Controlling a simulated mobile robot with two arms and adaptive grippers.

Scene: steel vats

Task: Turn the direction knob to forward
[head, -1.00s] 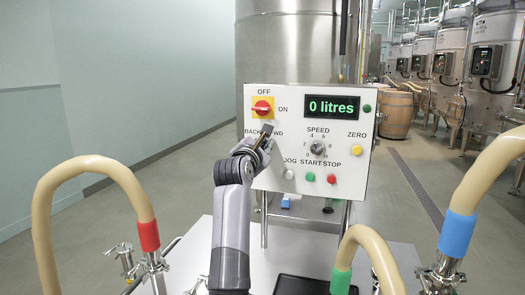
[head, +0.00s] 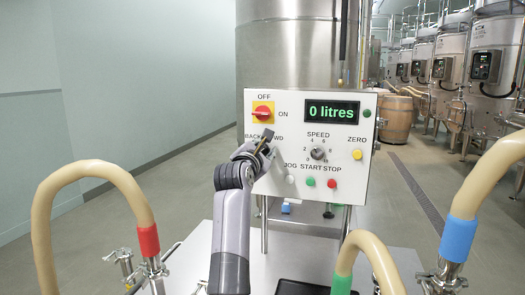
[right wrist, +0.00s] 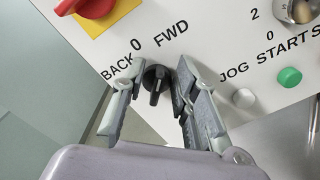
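The direction knob (right wrist: 155,80) is a small black knob on the white control panel (right wrist: 140,112), below the labels BACK, 0 and FWD. In the right wrist view its dark grip bar stands near upright; I cannot tell its setting for sure. My right gripper (right wrist: 160,84) is open, one finger to each side of the knob, with a gap visible on both sides. In the head view my right gripper (head: 267,138) is in front of the panel's left part and hides the knob and part of the FWD label. My left gripper is out of view.
The red OFF/ON switch (head: 262,111) sits just above my right gripper. The speed dial (head: 318,153), green START button (head: 310,181) and red STOP button (head: 332,183) are to its right. Hoses (head: 85,170) arch up at both sides. A steel vat (head: 295,45) stands behind.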

